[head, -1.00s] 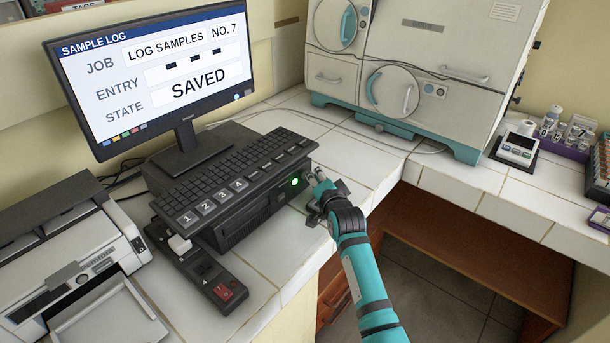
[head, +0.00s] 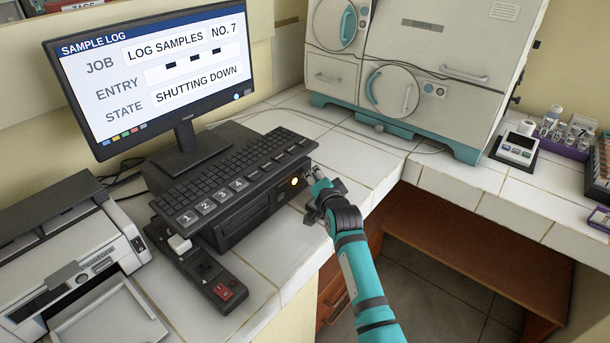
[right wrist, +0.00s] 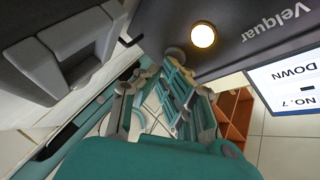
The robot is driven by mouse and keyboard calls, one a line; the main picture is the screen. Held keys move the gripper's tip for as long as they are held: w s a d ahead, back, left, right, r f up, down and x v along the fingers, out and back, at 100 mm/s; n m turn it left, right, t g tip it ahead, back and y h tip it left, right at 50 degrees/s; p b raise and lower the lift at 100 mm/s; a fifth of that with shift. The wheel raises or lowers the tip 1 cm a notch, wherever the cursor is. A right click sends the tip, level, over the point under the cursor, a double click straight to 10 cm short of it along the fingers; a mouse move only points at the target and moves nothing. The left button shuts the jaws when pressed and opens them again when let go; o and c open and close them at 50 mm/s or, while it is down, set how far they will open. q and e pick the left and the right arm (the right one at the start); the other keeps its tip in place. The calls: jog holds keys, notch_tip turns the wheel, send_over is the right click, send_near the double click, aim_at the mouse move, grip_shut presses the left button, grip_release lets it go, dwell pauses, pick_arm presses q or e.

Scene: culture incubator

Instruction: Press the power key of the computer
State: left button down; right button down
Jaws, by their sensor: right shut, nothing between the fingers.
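The computer (head: 236,222) is a black flat case under the keyboard on the tiled counter. Its round power key (head: 295,182) glows amber at the right end of the front, and also shows lit in the right wrist view (right wrist: 203,36). The monitor (head: 150,75) reads STATE: SHUTTING DOWN. My right gripper (head: 316,175) is shut and empty, with its tips just right of the key. I cannot tell whether they touch it. In the right wrist view its fingertips (right wrist: 172,58) lie below and left of the key. My left gripper is out of view.
The keyboard (head: 235,175) lies on top of the case. A power strip with a red switch (head: 223,292) lies in front, and a printer (head: 75,275) stands at left. The incubator (head: 420,60) stands behind.

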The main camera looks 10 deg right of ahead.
jog(key=shift+s+d+p, duration=0.45)
jog(key=shift+s+p, duration=0.15)
jog(key=shift+p, duration=0.05)
jog(key=shift+s+d+p, duration=0.35)
jog(key=shift+s+p, duration=0.15)
jog(key=shift+p, duration=0.15)
jog(key=shift+s+d+p, duration=0.8)
jog(key=shift+s+d, duration=0.05)
jog(key=shift+s, duration=0.2)
jog(key=shift+s+d, duration=0.3)
jog(key=shift+s, duration=0.15)
